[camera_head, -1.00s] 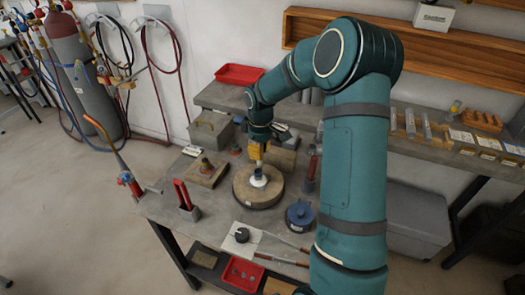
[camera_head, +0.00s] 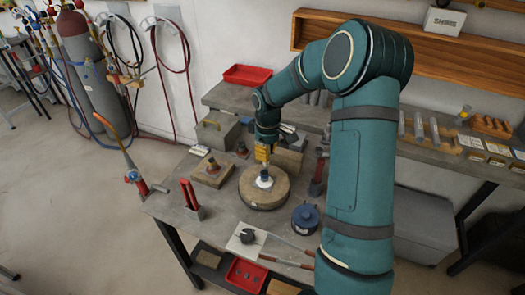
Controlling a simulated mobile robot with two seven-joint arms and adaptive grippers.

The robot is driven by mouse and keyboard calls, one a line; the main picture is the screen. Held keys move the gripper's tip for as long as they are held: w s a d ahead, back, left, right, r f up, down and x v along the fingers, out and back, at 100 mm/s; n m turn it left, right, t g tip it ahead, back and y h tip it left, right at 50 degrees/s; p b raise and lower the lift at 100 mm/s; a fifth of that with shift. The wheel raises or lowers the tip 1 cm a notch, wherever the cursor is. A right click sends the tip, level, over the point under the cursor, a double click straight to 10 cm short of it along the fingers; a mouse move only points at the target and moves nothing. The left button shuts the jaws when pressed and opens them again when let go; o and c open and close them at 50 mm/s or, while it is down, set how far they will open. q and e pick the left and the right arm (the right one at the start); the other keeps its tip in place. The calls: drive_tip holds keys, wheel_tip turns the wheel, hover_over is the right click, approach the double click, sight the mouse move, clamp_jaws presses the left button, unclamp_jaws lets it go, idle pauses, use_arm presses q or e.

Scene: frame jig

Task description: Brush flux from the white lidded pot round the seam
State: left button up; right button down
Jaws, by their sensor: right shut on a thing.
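My right gripper (camera_head: 264,143) comes down from above over the round tan block (camera_head: 265,199) on the bench. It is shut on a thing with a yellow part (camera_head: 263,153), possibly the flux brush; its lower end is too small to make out. Just below it, a small dark blue-grey piece with a white base (camera_head: 264,182) stands on the middle of the block. I cannot tell whether the held thing touches it. The seam is too small to see. I cannot pick out the white lidded pot with certainty. My left gripper is out of view.
A dark blue lidded pot (camera_head: 305,217) stands right of the block. A white square plate with a dark knob (camera_head: 246,238) lies at the front. Red-handled tools in a holder (camera_head: 193,200) and a torch (camera_head: 133,176) stand left. A red tray (camera_head: 246,74) sits behind.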

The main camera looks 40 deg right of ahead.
drive_tip(key=shift+s+d, duration=0.15)
drive_tip(key=shift+s, duration=0.15)
drive_tip(key=shift+s+d, duration=0.3)
drive_tip(key=shift+s, duration=0.3)
drive_tip(key=shift+s+d, duration=0.25)
drive_tip(key=shift+s, duration=0.3)
wheel_tip(320, 180, up, 7)
drive_tip(key=p, duration=0.5)
drive_tip(key=shift+w, duration=0.1)
drive_tip(key=shift+f, duration=0.1)
